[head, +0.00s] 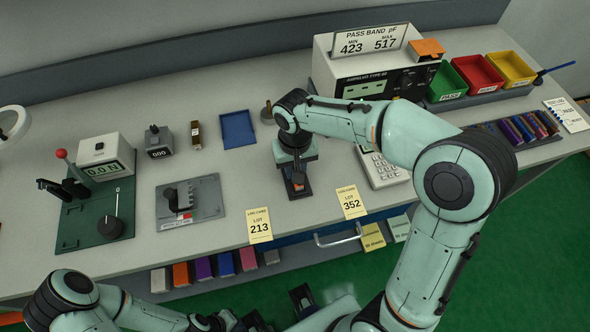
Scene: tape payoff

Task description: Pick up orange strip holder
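My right gripper (297,184) points down at the table's front middle, below the bent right arm. A small orange patch shows at its tip, with a dark slab around it; I cannot tell whether the fingers touch the orange piece or hold it. An orange block (181,274) stands in a row of coloured blocks on the shelf below the table's front edge. I cannot tell which orange thing is the strip holder. My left gripper (279,311) is low in front of the table, at the bottom of the view. Its two dark fingers appear spread apart, with nothing visible between them.
On the table (232,185) stand a green-based gauge (106,222), a grey plate fixture (190,203), a blue tray (238,130) and a keypad device (383,170). A meter (375,75), coloured bins (480,75) and a strip rack (520,130) are right. Lot cards (260,226) line the front.

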